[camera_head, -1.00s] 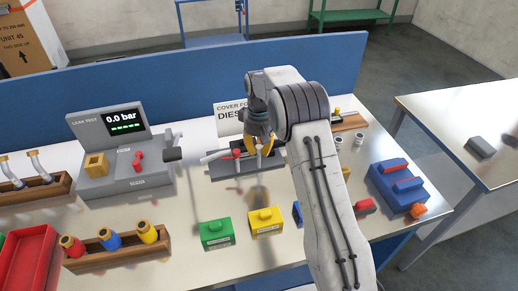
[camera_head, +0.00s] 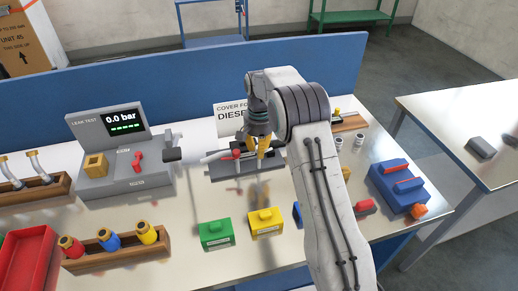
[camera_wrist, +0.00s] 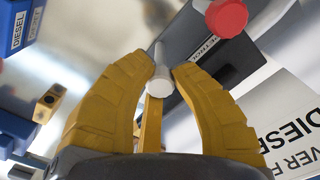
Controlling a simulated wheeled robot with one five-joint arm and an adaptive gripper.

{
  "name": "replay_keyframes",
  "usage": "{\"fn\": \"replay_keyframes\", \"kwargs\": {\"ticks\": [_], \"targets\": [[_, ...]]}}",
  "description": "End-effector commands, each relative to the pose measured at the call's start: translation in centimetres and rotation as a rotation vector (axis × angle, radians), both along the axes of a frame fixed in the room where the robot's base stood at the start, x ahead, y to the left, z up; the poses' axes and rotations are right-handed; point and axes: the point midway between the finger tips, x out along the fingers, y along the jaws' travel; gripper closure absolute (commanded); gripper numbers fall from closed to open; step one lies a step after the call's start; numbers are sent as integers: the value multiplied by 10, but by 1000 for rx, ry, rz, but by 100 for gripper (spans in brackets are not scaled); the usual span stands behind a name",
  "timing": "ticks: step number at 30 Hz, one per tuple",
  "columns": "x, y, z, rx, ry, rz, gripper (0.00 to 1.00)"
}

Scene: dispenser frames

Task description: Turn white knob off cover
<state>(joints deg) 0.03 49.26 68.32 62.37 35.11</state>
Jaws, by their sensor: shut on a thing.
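A white knob (camera_wrist: 160,80) on a pale stem is between the yellow fingertips of my gripper (camera_wrist: 160,74) in the wrist view. The fingers are shut on it. In the head view my gripper (camera_head: 262,150) points down over the right part of a dark fixture (camera_head: 222,176), and its fingers largely hide the white knob. A red knob (camera_wrist: 227,15) stands beside it in the wrist view, near a dark block with a white label (camera_wrist: 206,44). The red knob also shows in the head view (camera_head: 236,153).
A grey leak tester (camera_head: 122,178) reading 0.0 bar stands to the left. A cover sign (camera_head: 229,119) stands behind the fixture. Green (camera_head: 216,235) and yellow (camera_head: 266,224) blocks sit in front. A blue box (camera_head: 398,187) is at the right.

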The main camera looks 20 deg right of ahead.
Motion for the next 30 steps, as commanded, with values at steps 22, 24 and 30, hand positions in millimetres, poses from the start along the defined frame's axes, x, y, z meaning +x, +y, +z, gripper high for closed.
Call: {"fn": "replay_keyframes", "kwargs": {"ticks": [22,24,30], "targets": [[-2,0,-2,0,6,-76,100],[-1,0,-2,0,6,-76,72],[-1,0,-1,0,4,-75,54]]}}
